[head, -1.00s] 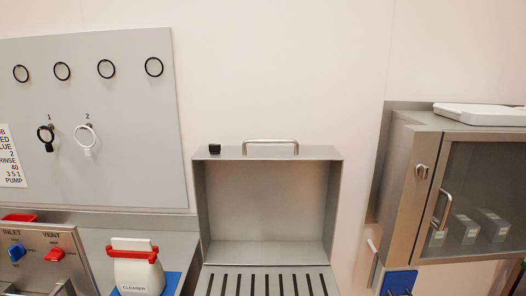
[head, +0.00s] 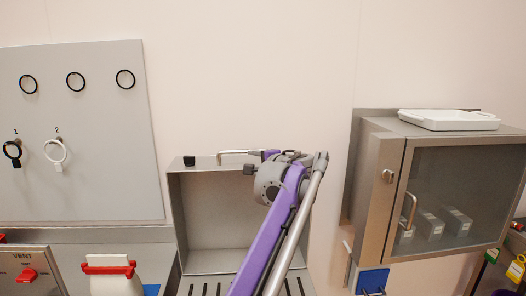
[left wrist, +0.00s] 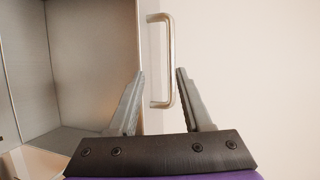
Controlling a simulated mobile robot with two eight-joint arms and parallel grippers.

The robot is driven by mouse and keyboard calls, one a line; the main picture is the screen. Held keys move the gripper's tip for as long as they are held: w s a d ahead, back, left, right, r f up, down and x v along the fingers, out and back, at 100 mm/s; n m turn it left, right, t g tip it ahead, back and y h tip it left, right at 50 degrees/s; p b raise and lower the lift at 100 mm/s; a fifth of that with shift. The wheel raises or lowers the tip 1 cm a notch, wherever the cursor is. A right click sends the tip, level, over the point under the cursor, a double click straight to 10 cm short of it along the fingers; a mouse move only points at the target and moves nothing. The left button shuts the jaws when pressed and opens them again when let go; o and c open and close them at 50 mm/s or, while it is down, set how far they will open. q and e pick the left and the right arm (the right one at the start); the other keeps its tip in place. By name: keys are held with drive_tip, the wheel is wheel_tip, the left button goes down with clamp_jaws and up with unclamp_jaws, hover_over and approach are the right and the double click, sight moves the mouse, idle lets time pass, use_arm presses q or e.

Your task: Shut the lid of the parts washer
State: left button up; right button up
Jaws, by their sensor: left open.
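The parts washer's lid (head: 212,195) stands raised as a grey metal box, its hollow side facing me. Its bar handle (head: 235,154) is on the top edge. The slotted deck (head: 205,288) lies below. My left gripper (head: 262,154) is at the right part of the handle, partly hidden behind my wrist in the head view. In the left wrist view, my left gripper (left wrist: 160,75) is open, with the handle (left wrist: 170,60) between and just beyond its two fingertips, not gripped. The lid (left wrist: 95,65) fills the left of that view. My right gripper is not in view.
A glass-door cabinet (head: 375,200) with a white tray (head: 448,120) on top stands to the right. A cleaner bottle (head: 110,280) with a red trigger and a panel with a red vent knob (head: 27,274) are at left. The wall above the lid is clear.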

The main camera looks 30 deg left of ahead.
sight(244, 152)
use_arm(q)
drive_tip(key=shift+y, duration=0.3)
drive_tip(key=x, duration=0.3)
drive_tip(key=w+r+p+x, duration=0.1)
drive_tip(key=x, duration=0.6)
drive_tip(key=shift+w+d+r, duration=0.2)
drive_tip(key=shift+d+r, duration=0.15)
drive_tip(key=shift+w+a+f+p, duration=0.2)
drive_tip(key=shift+w+a+p, duration=0.1)
drive_tip(key=shift+a, duration=0.1)
clamp_jaws()
idle(0.4)
